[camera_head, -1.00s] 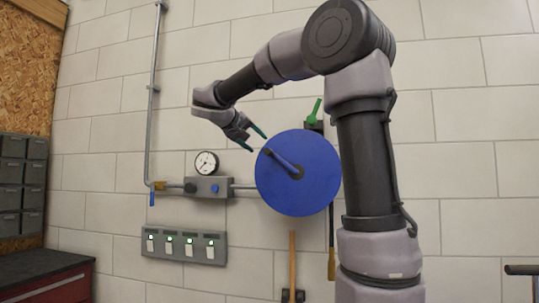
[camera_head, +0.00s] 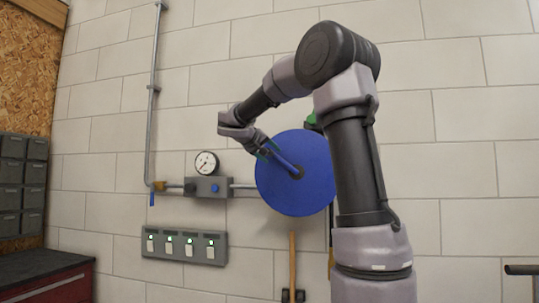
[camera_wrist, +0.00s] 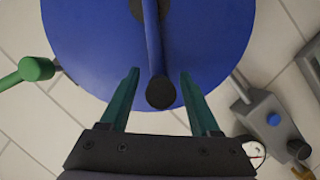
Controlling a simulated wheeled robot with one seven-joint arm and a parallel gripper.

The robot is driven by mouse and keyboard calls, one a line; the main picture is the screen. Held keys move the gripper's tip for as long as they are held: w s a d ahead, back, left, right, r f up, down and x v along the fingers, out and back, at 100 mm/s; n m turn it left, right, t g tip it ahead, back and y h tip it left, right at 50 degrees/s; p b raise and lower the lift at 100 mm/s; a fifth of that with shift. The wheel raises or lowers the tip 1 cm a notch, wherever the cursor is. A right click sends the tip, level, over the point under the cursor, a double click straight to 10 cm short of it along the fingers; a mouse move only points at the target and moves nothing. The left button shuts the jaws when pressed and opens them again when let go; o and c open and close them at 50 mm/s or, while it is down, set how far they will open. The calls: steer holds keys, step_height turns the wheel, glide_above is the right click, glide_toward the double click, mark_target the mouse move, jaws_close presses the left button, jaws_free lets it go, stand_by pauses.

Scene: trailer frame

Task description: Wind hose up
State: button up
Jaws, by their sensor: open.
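The hose reel is a round blue disc (camera_head: 300,190) on the wall, also large in the wrist view (camera_wrist: 90,50). A blue crank arm (camera_head: 284,160) runs from its dark hub toward the upper left. In the wrist view the crank arm (camera_wrist: 153,45) ends in a dark round tip (camera_wrist: 161,92). My gripper (camera_head: 268,148) is at the crank's outer end. In the wrist view my gripper (camera_wrist: 160,88) has its two teal fingers apart, one on each side of the dark tip, with gaps on both sides. No hose is visible.
A pressure gauge (camera_head: 206,163) and a grey valve box (camera_head: 208,188) with a blue button sit left of the reel. A switch panel (camera_head: 185,246) is below. A green lever (camera_wrist: 36,69) is beside the reel. A wooden handle (camera_head: 292,262) hangs under it.

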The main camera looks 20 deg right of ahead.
jaws_close()
stand_by(1.4)
